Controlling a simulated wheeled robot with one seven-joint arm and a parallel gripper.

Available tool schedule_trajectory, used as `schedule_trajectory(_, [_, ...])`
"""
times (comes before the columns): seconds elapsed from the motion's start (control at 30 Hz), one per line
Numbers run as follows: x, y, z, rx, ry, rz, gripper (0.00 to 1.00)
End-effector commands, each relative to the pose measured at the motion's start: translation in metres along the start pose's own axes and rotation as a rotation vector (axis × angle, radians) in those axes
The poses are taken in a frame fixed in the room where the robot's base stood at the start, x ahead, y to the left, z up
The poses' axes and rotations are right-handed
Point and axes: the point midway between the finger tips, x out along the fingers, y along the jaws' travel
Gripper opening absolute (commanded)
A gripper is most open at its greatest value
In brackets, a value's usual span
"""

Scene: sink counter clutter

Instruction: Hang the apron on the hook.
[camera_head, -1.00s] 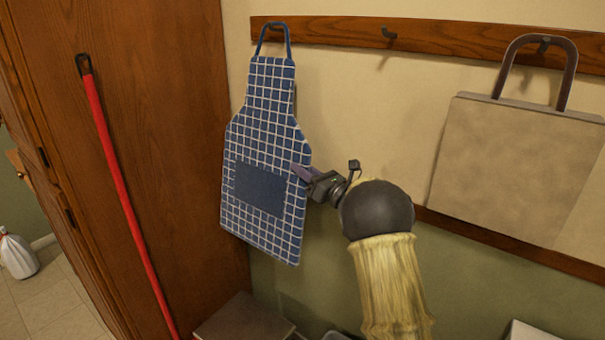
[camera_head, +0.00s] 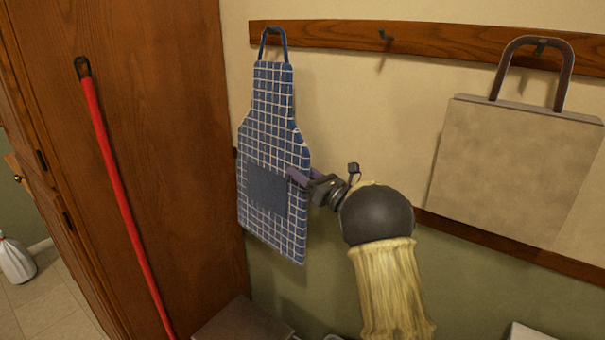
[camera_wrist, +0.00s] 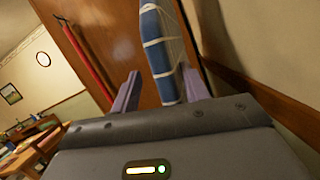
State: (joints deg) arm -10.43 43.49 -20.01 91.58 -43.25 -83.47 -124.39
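The blue apron (camera_head: 268,115) with a white grid and a plain blue pocket hangs against the wall by its neck strap (camera_head: 285,48). The strap loops over the left hook (camera_head: 270,31) on the wooden rail. My gripper (camera_head: 300,179) is at the apron's right edge, beside the pocket. In the wrist view the two purple fingers of my gripper (camera_wrist: 160,90) stand apart, with the edge of the apron (camera_wrist: 160,50) between them. They do not look closed on the cloth, though the right finger is close to it.
The middle hook (camera_head: 385,36) on the rail (camera_head: 330,34) is bare. A beige bag (camera_head: 515,165) hangs at the right. A red-handled pole (camera_head: 120,200) leans by the brown wooden cabinet (camera_head: 185,120) at the left.

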Motion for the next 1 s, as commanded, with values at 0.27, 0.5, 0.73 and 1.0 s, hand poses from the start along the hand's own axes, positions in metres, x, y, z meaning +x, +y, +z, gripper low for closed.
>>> schedule_trajectory(0.27, [-0.003,0.001,-0.002,0.001,0.003,0.001,0.45])
schedule_trajectory(0.5, [-0.034,0.0,-0.002,0.001,0.001,-0.002,0.45])
schedule_trajectory(0.73, [-0.08,-0.001,-0.003,0.0,0.001,-0.005,0.45])
schedule_trajectory(1.0, [-0.135,-0.002,-0.002,0.0,0.0,-0.006,0.45])
